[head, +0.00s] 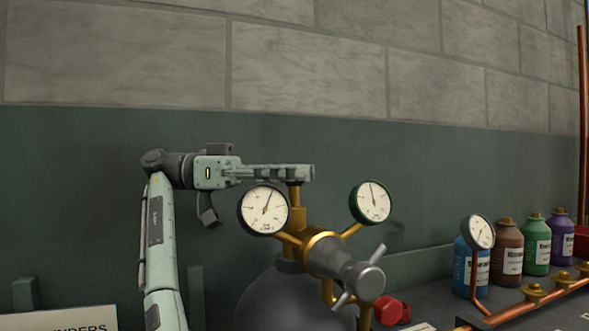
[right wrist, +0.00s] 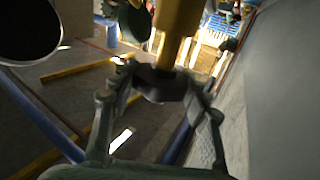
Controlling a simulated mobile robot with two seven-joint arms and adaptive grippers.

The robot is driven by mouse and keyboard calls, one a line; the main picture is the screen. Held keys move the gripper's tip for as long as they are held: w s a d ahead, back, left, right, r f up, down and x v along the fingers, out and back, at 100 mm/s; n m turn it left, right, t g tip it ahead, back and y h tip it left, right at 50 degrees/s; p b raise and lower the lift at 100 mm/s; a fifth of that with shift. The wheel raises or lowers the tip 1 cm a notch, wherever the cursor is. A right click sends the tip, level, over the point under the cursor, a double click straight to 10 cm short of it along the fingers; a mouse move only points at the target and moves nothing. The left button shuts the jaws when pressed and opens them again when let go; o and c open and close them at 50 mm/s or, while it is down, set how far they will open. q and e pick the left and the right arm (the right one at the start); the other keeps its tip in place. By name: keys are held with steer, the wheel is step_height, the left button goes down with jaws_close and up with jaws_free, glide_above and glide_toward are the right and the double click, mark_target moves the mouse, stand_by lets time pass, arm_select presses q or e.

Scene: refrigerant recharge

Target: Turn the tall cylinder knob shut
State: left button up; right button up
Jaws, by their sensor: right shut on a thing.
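The tall grey cylinder (head: 290,295) stands at the lower middle of the head view, with a brass valve stem (head: 297,215) on top. My right gripper (head: 296,172) lies level across the top of this stem, and its fingers hide the knob there in the head view. In the right wrist view the dark knob (right wrist: 158,84) sits between the two fingers, at the end of the brass stem (right wrist: 181,30). The gripper is shut on the knob. My left gripper is not in view.
Two gauges, left (head: 264,209) and right (head: 371,202), flank the stem just below my gripper. A grey regulator handle (head: 365,280) sticks out to the front right. Bottles (head: 508,247) and copper piping (head: 530,301) stand at right. The wall above is clear.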

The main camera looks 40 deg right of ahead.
steer(key=shift+r, duration=0.1)
stand_by(0.4)
steer(key=o, duration=1.2)
step_height(320, 180, up, 10)
steer(key=shift+f, duration=0.1)
